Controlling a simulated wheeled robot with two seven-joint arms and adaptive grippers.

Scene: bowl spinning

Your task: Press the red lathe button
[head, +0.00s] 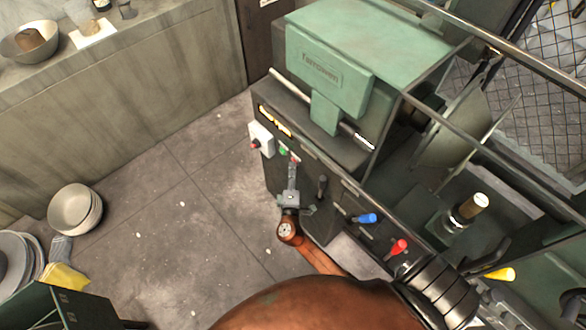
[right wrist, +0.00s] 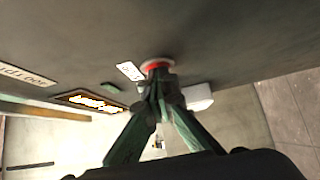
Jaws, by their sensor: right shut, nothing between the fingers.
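The lathe (head: 330,75) is a large machine with a green headstock and a dark front panel. In the right wrist view, a round red button (right wrist: 157,64) with a pale rim sits on the dark panel beside a white label. My right gripper (right wrist: 158,80) is shut and empty, its fingertips right at the button and covering part of it. I cannot tell whether they press it. In the head view, my right gripper (head: 293,165) points at the front panel and mostly hides the button. My left gripper is not in view.
A white box with a red knob (head: 255,143) and a green button (head: 283,150) are left of the gripper. Blue (head: 367,218), red (head: 398,247) and yellow (head: 500,274) handles stick out farther right. Bowls (head: 75,208) stand at left. The floor between is clear.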

